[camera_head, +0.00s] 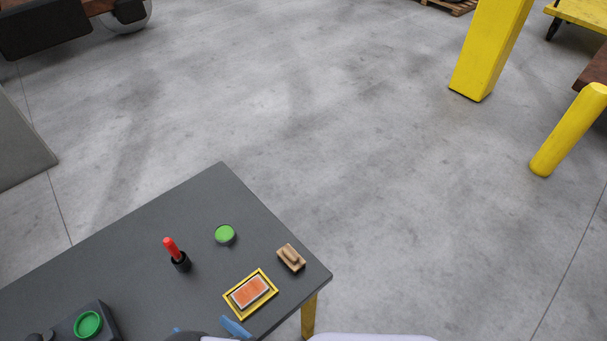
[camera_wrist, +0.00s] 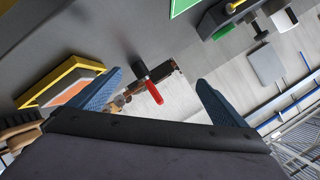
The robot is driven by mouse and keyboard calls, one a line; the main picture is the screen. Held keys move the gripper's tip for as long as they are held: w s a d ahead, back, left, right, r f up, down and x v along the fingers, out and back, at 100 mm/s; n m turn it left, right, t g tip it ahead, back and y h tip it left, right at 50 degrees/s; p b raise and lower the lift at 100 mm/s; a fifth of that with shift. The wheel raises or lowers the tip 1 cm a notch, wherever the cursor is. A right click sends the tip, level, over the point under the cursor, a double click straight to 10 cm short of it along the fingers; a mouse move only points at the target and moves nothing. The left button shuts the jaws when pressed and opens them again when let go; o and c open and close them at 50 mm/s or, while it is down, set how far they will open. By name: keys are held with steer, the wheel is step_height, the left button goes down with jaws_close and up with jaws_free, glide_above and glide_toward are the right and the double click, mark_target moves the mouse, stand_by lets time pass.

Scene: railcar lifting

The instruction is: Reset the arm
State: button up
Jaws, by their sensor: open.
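My gripper (camera_wrist: 160,80) shows in the wrist view with its two blue fingers spread wide apart and nothing between them touching either finger. In the head view only the blue tips of my gripper (camera_head: 207,328) show at the bottom edge, over the front of the dark grey table (camera_head: 215,195), close to the yellow-framed tray (camera_head: 237,308). A red-handled stick (camera_head: 170,246) stands upright in a black holder (camera_head: 181,263). In the wrist view the red handle (camera_wrist: 154,93) appears beyond the gap between the fingers.
An orange-topped block (camera_head: 250,291) lies in the yellow-framed tray. A wooden block (camera_head: 291,258) and a green disc (camera_head: 225,234) lie near the table's right edge. A dark box with a green button (camera_head: 88,324) stands lower left. Yellow posts (camera_head: 490,45) rise from open floor beyond.

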steer(key=w+d+r+m+h+b, duration=0.25)
steer(key=w+h, duration=0.25)
steer(key=w, duration=0.8)
steer(key=w+d+r+g+h, duration=0.25)
steer(key=w+d, duration=0.35)
steer(key=d, duration=0.4)
steer(key=s+d+r+g+h+b, duration=0.1)
steer(key=d+r, duration=0.2)
steer(key=d, duration=0.6)
steer(key=s+d+r+g+h+b, duration=0.1)
steer(key=d+r+g+h, duration=0.15)
steer(key=d, duration=0.55)
steer(key=s+d+r+g, duration=0.1)
steer(key=s+d+r, duration=0.3)
steer(key=s+d, duration=0.4)
steer(key=d, duration=0.3)
steer(key=shift+g, duration=0.4)
